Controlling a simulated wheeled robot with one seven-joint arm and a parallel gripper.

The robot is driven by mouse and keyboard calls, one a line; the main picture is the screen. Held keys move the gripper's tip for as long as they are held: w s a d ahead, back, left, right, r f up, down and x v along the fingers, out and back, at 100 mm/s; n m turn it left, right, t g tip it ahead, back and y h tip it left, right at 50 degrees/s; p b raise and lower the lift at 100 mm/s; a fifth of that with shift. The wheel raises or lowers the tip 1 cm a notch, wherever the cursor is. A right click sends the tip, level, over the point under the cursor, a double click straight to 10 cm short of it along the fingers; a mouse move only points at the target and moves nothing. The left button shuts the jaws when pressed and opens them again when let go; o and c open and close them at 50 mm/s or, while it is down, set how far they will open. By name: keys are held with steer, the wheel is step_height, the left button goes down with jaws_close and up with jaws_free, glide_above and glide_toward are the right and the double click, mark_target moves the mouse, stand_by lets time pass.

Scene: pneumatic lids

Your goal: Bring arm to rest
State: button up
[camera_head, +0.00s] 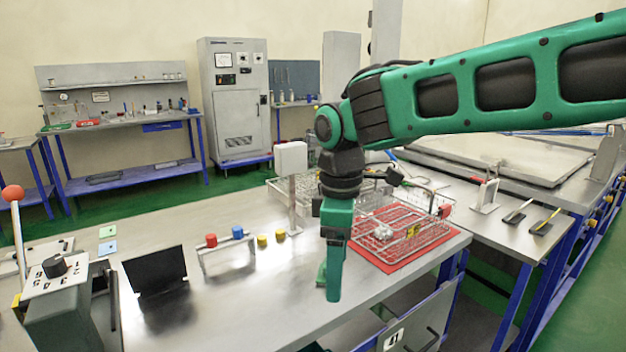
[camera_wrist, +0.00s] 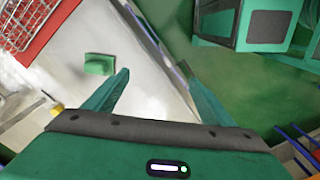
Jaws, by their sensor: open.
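My arm reaches in from the right in the head view and bends down over the metal table (camera_head: 265,310). My gripper (camera_head: 333,290) points down over the table, near its front edge. In the wrist view my gripper (camera_wrist: 155,88) has its two green fingers spread apart, with nothing between them. A small green block (camera_wrist: 99,64) lies on the table to the left of the fingers in the wrist view. In the head view it is mostly hidden behind my gripper.
A wire basket (camera_head: 372,245) stands on a red mat (camera_head: 437,240) right of my gripper. A stand with red and blue knobs (camera_head: 226,245), yellow pieces (camera_head: 271,239), a black panel (camera_head: 156,277) and a lever box (camera_head: 65,300) are to the left. The front middle of the table is clear.

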steer(key=s+d+f+m, duration=0.15)
steer(key=d+m, duration=0.45)
steer(key=d, duration=0.6)
steer(key=s+d+f+m, duration=0.1)
steer(key=s+d+m, duration=0.3)
steer(key=d, duration=0.9)
steer(key=s+d+f+m, duration=0.3)
steer(key=s+d+m, duration=0.2)
steer(key=s+m, duration=0.1)
steer(key=s+d+f+m, duration=0.3)
steer(key=s+d+m, duration=0.3)
steer(key=s, duration=0.2)
steer(key=shift+s, duration=0.4)
steer(key=shift+d, duration=0.1)
